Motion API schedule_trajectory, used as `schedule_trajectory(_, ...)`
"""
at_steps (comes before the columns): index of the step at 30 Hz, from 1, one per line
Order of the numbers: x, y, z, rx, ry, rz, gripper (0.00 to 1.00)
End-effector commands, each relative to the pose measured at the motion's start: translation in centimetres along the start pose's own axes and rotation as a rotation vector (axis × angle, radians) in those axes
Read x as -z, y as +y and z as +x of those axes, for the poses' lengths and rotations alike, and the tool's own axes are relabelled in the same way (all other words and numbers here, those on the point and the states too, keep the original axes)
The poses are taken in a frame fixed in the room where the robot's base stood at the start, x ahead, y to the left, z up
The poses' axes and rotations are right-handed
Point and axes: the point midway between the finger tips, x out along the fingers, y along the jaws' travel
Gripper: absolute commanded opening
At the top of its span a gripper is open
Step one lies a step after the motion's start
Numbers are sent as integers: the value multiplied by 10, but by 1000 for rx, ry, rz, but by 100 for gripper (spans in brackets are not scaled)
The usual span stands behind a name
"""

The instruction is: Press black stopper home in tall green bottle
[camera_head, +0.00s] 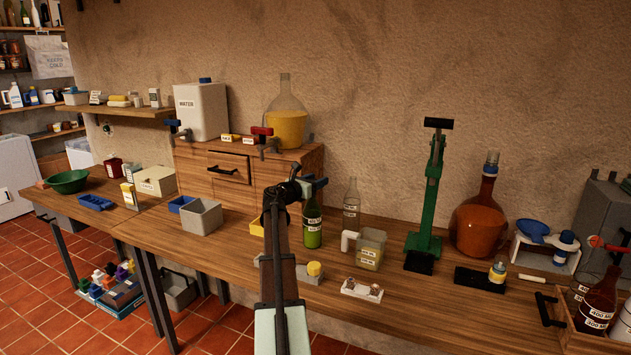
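A green bottle (313,228) with a white label stands upright on the wooden bench, just right of my arm. The gripper and wrist cover the bottle's mouth. I cannot make out a black stopper there, nor whether the gripper touches the bottle. The fingers are too small and dark to show whether they are open or shut.
A clear bottle (351,202) and a labelled jug (371,249) stand close right of the green bottle. A green lever press (427,200) and a brown flask (478,224) stand farther right. Left are a grey bin (201,217) and a drawer cabinet (206,180).

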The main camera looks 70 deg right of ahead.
Motion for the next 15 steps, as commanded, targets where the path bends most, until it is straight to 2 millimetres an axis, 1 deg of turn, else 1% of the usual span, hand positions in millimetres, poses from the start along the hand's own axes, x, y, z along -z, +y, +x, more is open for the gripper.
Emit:
schedule_trajectory(1,0,0,0,0,0,0,57)
schedule_trajectory(7,0,0,0,0,-1,0,76)
schedule_trajectory(15,0,0,-1,0,-1,-1,78)
